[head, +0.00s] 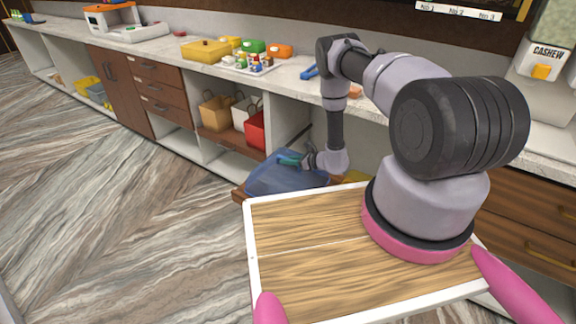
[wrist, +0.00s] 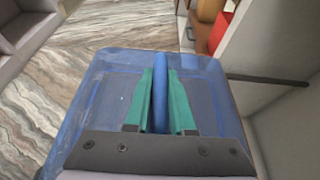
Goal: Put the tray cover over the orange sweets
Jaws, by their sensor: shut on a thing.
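The tray cover (head: 283,180) is a see-through blue lid. In the head view it hangs in front of the counter, low, beyond my white-rimmed wooden deck. My gripper (head: 290,160) has green fingers and is shut on the cover's blue handle. The wrist view shows the handle between the fingers (wrist: 160,75), with the cover (wrist: 105,95) spread out beneath them. A small orange patch (head: 355,91) shows on the counter behind my arm; it may be the orange sweets, but my arm hides much of that area.
The counter (head: 200,70) holds a white tray of small coloured items (head: 238,69), yellow, green and orange (head: 279,51) boxes, and a blue object (head: 309,72). Open shelves below hold bags, including a red one (head: 255,130). Floor at left is clear. A cashew dispenser (head: 545,70) stands right.

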